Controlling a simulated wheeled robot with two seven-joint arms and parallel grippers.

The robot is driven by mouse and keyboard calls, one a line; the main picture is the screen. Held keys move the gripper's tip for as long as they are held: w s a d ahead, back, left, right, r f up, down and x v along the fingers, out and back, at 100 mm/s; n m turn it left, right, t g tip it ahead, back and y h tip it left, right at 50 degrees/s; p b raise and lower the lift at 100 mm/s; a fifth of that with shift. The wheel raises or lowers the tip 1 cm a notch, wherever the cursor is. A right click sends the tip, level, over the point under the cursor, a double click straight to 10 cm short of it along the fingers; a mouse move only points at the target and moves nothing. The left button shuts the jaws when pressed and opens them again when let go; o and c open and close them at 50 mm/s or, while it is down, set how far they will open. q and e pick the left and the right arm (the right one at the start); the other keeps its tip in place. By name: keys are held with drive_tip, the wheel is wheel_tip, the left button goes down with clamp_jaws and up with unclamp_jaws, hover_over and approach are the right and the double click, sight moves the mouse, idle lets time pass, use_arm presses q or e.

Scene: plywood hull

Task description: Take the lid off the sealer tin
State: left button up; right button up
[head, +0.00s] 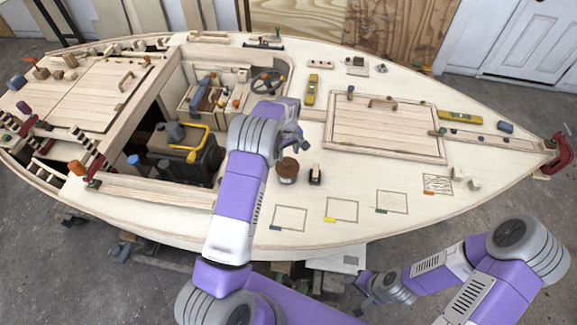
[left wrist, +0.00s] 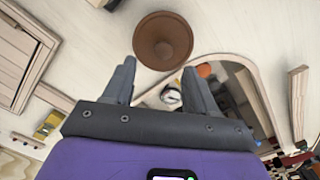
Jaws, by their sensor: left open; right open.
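The sealer tin (head: 287,172) is a small brown round tin standing on the pale plywood deck, just below my left gripper in the head view. Its brown lid (left wrist: 163,40) is on top and shows from above in the left wrist view as a disc with a darker round centre. My left gripper (head: 298,124) is open and empty. In the left wrist view its two fingers (left wrist: 160,78) are apart, with the lid beyond their tips and not between them. My right gripper (head: 366,286) is open, low in front of the hull, away from the tin.
An open cockpit with a black toolbox (head: 187,158) lies to the left. A raised hatch (head: 385,125) is to the right. Outlined rectangles mark otherwise clear deck in front.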

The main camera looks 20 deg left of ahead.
sight(287, 162)
use_arm(q)
drive_tip(key=shift+s+f, duration=0.25)
drive_tip(key=shift+f, duration=0.2)
wheel_tip(287, 162, down, 5)
drive_tip(key=shift+r+p, duration=0.1)
drive_tip(key=shift+p, duration=0.3)
clamp_jaws()
